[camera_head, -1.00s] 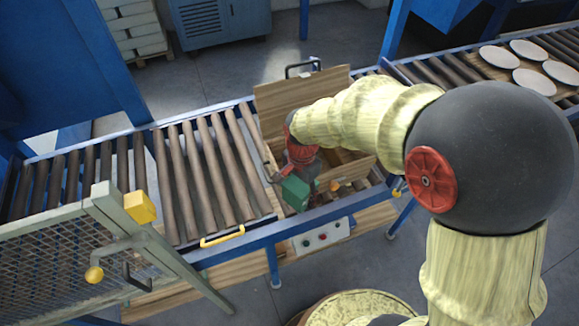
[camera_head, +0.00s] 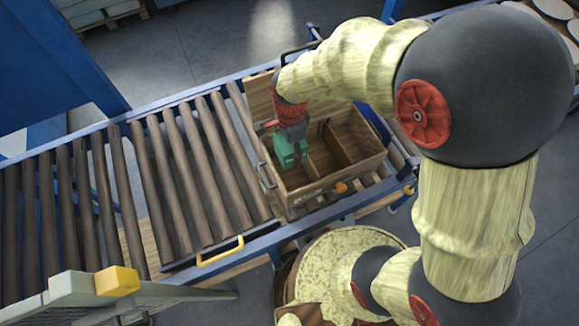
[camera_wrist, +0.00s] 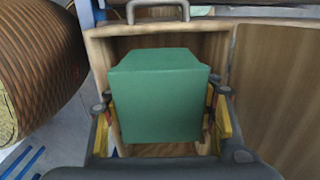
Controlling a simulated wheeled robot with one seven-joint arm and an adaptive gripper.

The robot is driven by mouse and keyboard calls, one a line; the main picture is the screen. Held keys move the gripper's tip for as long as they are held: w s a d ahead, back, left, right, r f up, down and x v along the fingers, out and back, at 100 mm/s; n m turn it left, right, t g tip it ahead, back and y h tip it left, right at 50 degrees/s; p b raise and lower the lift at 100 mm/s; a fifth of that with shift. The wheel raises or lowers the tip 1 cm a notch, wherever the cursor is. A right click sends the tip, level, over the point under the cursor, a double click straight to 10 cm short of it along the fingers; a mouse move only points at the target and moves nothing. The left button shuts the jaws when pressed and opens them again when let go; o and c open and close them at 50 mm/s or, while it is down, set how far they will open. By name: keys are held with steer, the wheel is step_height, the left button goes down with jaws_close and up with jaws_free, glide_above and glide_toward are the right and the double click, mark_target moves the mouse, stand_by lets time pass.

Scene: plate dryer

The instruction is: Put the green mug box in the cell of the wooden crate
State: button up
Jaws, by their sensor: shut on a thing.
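The green mug box (camera_head: 288,151) is held between the fingers of my gripper (camera_head: 289,140). In the wrist view the green box (camera_wrist: 160,96) fills the middle, with my gripper's fingers (camera_wrist: 162,118) on its left and right sides. The wooden crate (camera_head: 318,184) rests on the roller conveyor and is split into cells by wooden dividers. The box is over the left part of the crate. In the wrist view the crate (camera_wrist: 262,95) shows behind and around the box, with an open cell behind it. How deep the box sits in the cell I cannot tell.
The conveyor rollers (camera_head: 185,180) left of the crate are bare. A metal handle (camera_wrist: 157,8) stands at the crate's end. A yellow handle (camera_head: 220,252) is on the conveyor's front rail. Pale plates (camera_head: 553,10) lie at the top right.

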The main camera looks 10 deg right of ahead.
mark_target(290, 174)
step_height(290, 174, down, 14)
steer(key=b, duration=0.2)
steer(key=shift+b, duration=0.4)
steer(key=shift+f, duration=0.1)
steer(key=o, duration=1.6)
step_height(290, 174, up, 12)
steer(key=p, duration=0.3)
steer(key=shift+r, duration=0.25)
